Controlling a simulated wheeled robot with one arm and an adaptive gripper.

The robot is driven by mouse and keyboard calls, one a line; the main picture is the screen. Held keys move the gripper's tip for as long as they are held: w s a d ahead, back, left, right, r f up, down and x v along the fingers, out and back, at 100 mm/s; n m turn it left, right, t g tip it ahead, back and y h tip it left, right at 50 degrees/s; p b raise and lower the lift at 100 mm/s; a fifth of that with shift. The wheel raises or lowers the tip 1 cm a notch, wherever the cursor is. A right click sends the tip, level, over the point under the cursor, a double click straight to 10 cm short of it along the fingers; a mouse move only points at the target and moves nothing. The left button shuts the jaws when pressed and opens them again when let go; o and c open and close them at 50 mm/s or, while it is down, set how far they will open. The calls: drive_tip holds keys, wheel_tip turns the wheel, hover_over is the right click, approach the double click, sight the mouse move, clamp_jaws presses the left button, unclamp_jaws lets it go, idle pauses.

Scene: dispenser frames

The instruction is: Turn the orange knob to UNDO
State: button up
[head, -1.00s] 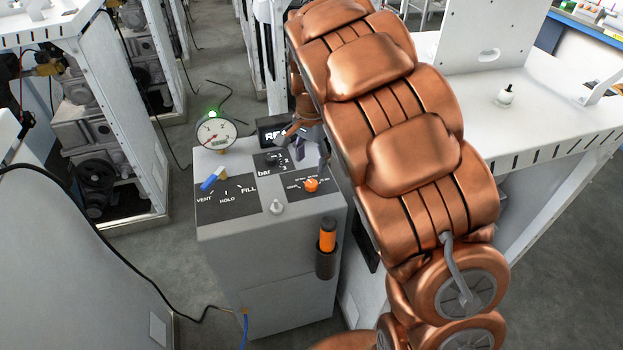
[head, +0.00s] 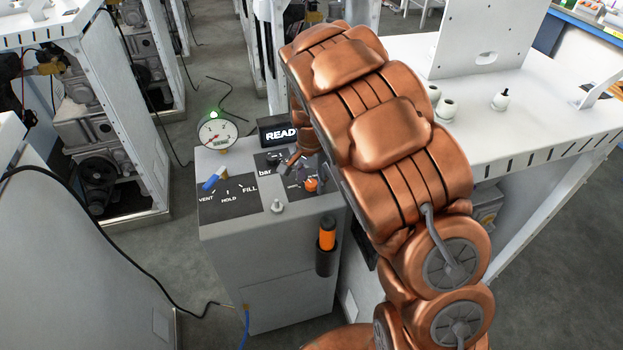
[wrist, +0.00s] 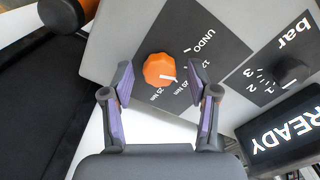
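The orange knob (wrist: 159,69) sits on a dark label plate (wrist: 205,35) on the grey box. In the wrist view its white pointer mark faces the lower right, toward the 25 Nm markings; UNDO is printed to the knob's upper right. In the head view the knob (head: 311,184) shows just beside my gripper. My gripper (wrist: 160,78) is open in the wrist view, with its purple-padded fingers apart on either side of the knob's lower edge. I cannot tell whether either finger touches it.
A black bar knob (wrist: 291,71) and a READY display (wrist: 285,133) are to the right in the wrist view. The head view shows a blue lever (head: 213,179), a round gauge (head: 217,133) and an orange-handled tool (head: 327,235) in a holder.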

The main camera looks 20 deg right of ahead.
clamp_jaws()
drive_tip(key=shift+f+b, duration=0.1)
drive_tip(key=shift+b, duration=0.25)
drive_tip(key=shift+f+n+b, duration=0.1)
drive_tip(key=shift+n+b, duration=0.6)
drive_tip(key=shift+b, duration=0.05)
drive_tip(key=n+b, duration=0.2)
drive_tip(key=shift+f+b, duration=0.1)
drive_tip(key=shift+b, duration=0.2)
drive_tip(key=shift+r+n+b, duration=0.15)
drive_tip(key=shift+n+b, duration=0.75)
drive_tip(key=shift+n, duration=0.25)
drive_tip(key=shift+r+n+b, duration=0.1)
drive_tip(key=shift+n+b, duration=0.8)
drive_tip(key=shift+n, duration=0.25)
drive_tip(key=shift+r, duration=0.1)
drive_tip(key=shift+o, duration=0.2)
unclamp_jaws()
